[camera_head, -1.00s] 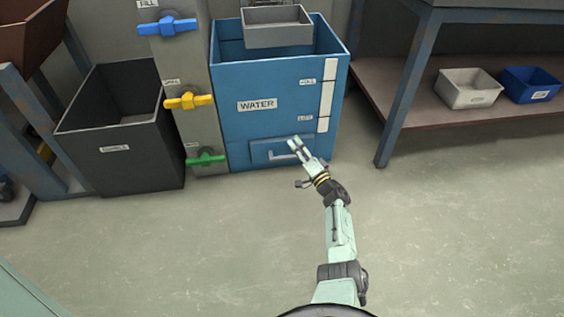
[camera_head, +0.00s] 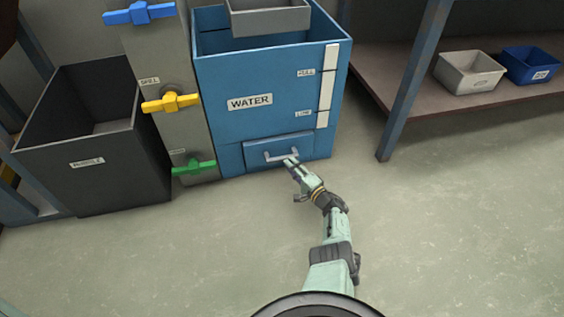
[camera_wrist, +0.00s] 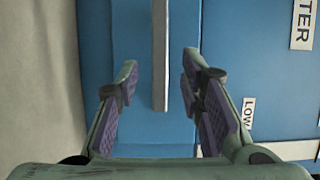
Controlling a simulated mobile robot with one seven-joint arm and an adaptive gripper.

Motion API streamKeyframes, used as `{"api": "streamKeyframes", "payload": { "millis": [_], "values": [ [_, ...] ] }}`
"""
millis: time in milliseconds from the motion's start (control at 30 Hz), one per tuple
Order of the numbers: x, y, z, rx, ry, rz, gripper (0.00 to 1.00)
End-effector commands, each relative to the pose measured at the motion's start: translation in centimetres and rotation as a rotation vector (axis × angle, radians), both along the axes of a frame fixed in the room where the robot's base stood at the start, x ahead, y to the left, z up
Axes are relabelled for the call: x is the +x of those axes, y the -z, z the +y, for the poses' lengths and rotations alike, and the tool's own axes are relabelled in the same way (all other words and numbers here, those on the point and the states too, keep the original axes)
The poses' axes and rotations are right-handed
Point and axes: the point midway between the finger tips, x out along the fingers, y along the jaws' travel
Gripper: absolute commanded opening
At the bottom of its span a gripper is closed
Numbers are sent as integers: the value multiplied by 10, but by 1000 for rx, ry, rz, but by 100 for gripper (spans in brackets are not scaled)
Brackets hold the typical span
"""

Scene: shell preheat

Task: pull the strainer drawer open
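The strainer drawer (camera_head: 256,157) is a blue panel low on the front of the blue WATER tank (camera_head: 225,120), and it looks shut. Its pale bar handle (camera_head: 281,155) crosses the drawer front. My gripper (camera_head: 290,163) is at the right part of the handle. In the wrist view the drawer front (camera_wrist: 110,30) fills the middle, and the handle (camera_wrist: 160,55) runs down between the two fingers of my gripper (camera_wrist: 160,75). The fingers are open, with a gap on each side of the handle. I cannot tell exactly how deep they reach around it.
A grey tray (camera_head: 268,18) sits on the tank's top. A green valve (camera_head: 194,167) and a yellow valve (camera_head: 170,102) stick out at left, beside a dark bin (camera_head: 90,165). A table leg (camera_head: 410,90) stands at right. The floor in front (camera_head: 440,230) is clear.

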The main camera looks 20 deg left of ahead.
Motion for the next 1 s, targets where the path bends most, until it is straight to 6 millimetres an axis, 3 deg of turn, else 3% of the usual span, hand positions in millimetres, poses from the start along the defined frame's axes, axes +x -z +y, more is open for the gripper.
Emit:
{"api": "streamKeyframes", "payload": {
  "millis": [200,367,700,1000],
  "values": [
    [21,5,34,-1,-3,-3,35],
    [30,2,45,0,-1,-2,35],
    [32,0,48,-1,1,-1,35],
    [32,0,48,-1,0,-1,16]
  ]
}}
